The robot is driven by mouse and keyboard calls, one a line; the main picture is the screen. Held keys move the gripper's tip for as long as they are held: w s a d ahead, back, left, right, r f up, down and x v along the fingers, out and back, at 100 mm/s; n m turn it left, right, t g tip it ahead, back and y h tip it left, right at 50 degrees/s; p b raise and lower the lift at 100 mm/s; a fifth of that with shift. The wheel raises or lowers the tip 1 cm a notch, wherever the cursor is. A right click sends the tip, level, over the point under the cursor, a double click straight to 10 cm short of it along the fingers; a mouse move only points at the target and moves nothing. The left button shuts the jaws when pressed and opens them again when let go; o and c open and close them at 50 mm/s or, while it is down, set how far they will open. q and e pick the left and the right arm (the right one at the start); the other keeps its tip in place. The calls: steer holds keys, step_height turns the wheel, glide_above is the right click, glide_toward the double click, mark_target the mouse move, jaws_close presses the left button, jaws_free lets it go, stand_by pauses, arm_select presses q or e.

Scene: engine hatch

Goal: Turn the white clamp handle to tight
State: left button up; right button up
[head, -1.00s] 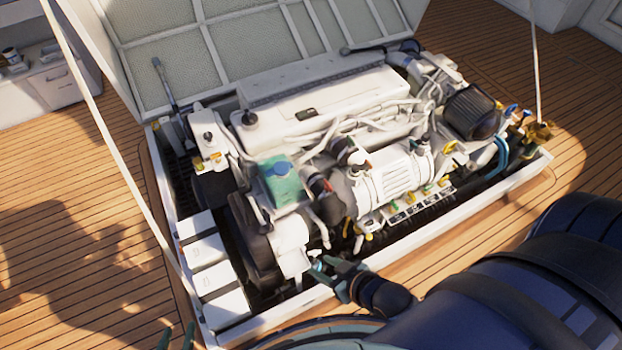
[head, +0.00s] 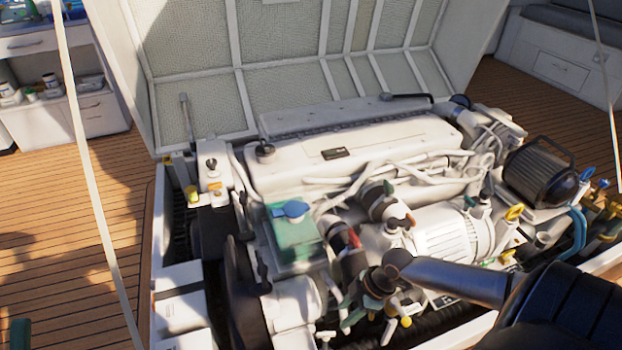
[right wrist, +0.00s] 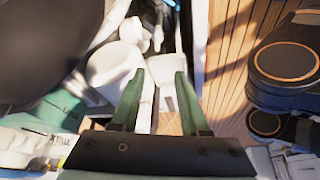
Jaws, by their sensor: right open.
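I cannot single out the white clamp handle with certainty. A small pale lever (head: 326,338) shows near the bottom edge of the head view, left of my right gripper.
Dark hoses (head: 348,250) and a teal tank with blue cap (head: 292,238) crowd the engine's front. The raised hatch lid (head: 290,70) stands behind, with a pale strut (head: 85,160) at left.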

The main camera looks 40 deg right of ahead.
mark_target(326, 333)
arm_select(q)
step_height(326, 333, down, 7)
steer(key=s+d+m+h+b, duration=0.1)
steer(key=b, duration=0.6)
steer(key=shift+s+m+g+h+b, duration=0.25)
steer(key=shift+m+g+h+b, duration=0.05)
steer(key=shift+g+h+b, duration=0.1)
arm_select(e)
steer(key=shift+n, duration=0.3)
steer(key=x, duration=0.4)
steer(key=d+x, duration=0.1)
steer(key=x, duration=0.8)
steer(key=shift+s+d+f, duration=0.1)
steer(key=shift+d+f, duration=0.05)
steer(key=shift+f, duration=0.15)
jaws_close()
arm_select(q)
steer(key=shift+r, duration=0.1)
